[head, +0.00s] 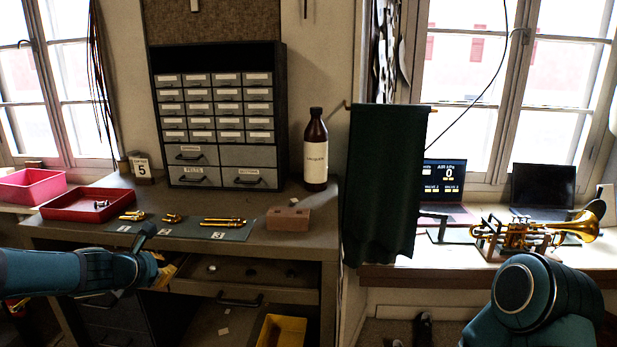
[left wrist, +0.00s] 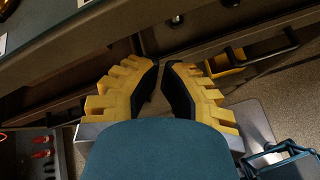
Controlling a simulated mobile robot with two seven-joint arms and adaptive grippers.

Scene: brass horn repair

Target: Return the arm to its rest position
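My left arm comes in from the left in the head view. Its gripper (head: 160,270) is in front of the workbench's front edge, near the drawers and below the mat. In the left wrist view the yellow fingers with black pads (left wrist: 163,72) stand apart with a gap between them, and nothing shows in the gap. My right arm shows at the lower right of the head view, in front of the window bench; its gripper is out of view.
The workbench (head: 328,242) holds a mat (head: 180,228) with brass parts, a red tray (head: 65,211), a brown bottle (head: 316,150) and a wooden block (head: 288,219). An open drawer (head: 250,288) is close to my left gripper. A brass horn (head: 515,236) rests at right.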

